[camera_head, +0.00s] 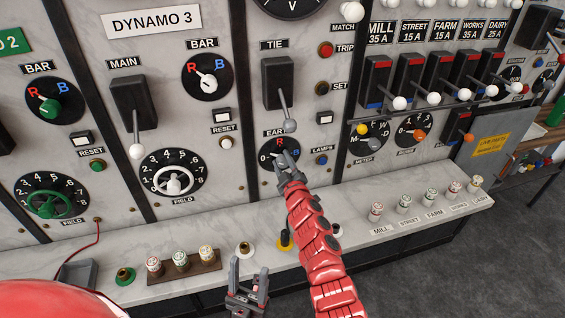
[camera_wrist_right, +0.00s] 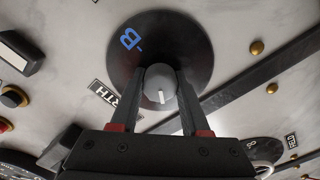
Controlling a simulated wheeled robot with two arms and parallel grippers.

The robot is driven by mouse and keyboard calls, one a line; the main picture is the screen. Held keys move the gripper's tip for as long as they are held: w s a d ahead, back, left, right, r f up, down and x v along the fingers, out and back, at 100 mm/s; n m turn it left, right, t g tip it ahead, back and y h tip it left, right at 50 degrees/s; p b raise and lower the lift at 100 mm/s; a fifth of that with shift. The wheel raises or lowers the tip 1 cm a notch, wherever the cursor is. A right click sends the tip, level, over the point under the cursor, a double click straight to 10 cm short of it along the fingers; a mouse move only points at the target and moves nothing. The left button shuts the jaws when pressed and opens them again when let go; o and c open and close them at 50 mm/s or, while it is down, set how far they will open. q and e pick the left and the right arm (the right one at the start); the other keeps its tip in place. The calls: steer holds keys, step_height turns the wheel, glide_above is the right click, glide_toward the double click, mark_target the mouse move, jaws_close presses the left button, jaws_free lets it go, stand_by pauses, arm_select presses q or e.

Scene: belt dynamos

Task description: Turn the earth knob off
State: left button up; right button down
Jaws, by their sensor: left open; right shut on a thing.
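The earth knob (camera_wrist_right: 155,72) is a small grey knob with a white pointer line, at the centre of a black dial (camera_wrist_right: 195,35). In the right wrist view its line points down the picture, and a blue B shows at the dial's upper left. My right gripper (camera_head: 285,158) is at this dial (camera_head: 266,153) below the EARTH label. In the right wrist view my right gripper's fingers (camera_wrist_right: 162,86) are shut on the knob from both sides. In the head view the arm and fingers hide the knob. My left gripper (camera_head: 250,268) is open and empty, low over the bench front.
The tie lever (camera_head: 289,124) with a grey ball hangs just above my right gripper. A blue lamps button (camera_head: 321,160) sits right of the dial. The marble ledge (camera_head: 352,222) below carries several fuses and posts, with a yellow-based post (camera_head: 284,240) near my right forearm.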

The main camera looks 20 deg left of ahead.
steer(key=n, duration=0.6)
steer(key=shift+b, duration=0.3)
stand_by(0.4)
steer(key=shift+c, duration=1.9)
jaws_free()
